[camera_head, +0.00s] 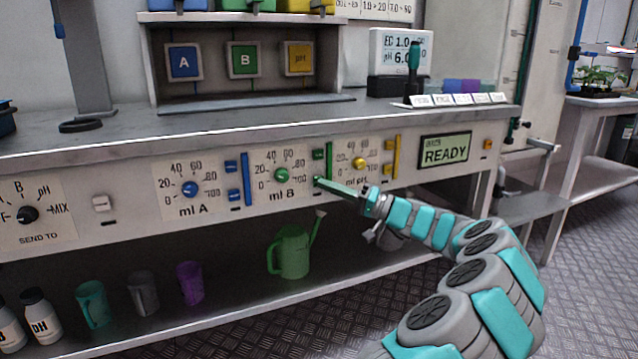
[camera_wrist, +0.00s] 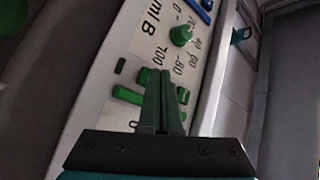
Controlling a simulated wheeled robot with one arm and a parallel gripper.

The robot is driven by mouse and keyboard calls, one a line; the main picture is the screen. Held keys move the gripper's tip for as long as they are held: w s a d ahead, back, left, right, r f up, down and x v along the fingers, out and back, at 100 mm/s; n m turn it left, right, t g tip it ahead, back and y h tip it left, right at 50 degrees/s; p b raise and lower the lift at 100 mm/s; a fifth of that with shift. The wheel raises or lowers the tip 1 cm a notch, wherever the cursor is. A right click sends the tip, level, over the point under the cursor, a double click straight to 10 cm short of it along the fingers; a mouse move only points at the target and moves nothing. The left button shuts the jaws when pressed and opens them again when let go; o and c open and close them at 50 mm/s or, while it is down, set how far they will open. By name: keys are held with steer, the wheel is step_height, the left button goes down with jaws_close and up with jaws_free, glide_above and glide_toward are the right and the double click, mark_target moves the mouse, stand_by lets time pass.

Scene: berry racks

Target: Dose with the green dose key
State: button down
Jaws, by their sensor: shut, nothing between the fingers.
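The ml B panel has a green dial (camera_head: 282,174), with two small green keys to its right and a green upright bar (camera_head: 329,158) beside them. The upper green key (camera_head: 317,155) is clear in the head view; my gripper (camera_head: 318,182) hides most of the lower one. In the wrist view the lower key (camera_wrist: 145,75) and upper key (camera_wrist: 183,95) show on either side of my gripper (camera_wrist: 165,72). My fingers are shut and empty, pointing at the panel close to the lower key. I cannot tell whether they touch it.
Blue keys (camera_head: 232,167) stand to the left and yellow keys (camera_head: 389,145) to the right. A display (camera_head: 444,150) reads READY. The countertop (camera_head: 230,122) juts above the panel. A green watering can (camera_head: 292,252) and a purple cup (camera_head: 189,283) stand on the lower shelf.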

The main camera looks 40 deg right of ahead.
steer(key=shift+w, duration=0.45)
stand_by(0.5)
steer(key=shift+s, duration=0.2)
steer(key=shift+s+a+b, duration=0.15)
steer(key=shift+s+b, duration=0.55)
steer(key=s+b, duration=0.1)
steer(key=s, duration=0.1)
steer(key=s+a+b, duration=0.1)
steer(key=s+b, duration=0.1)
steer(key=shift+s, duration=0.4)
stand_by(0.8)
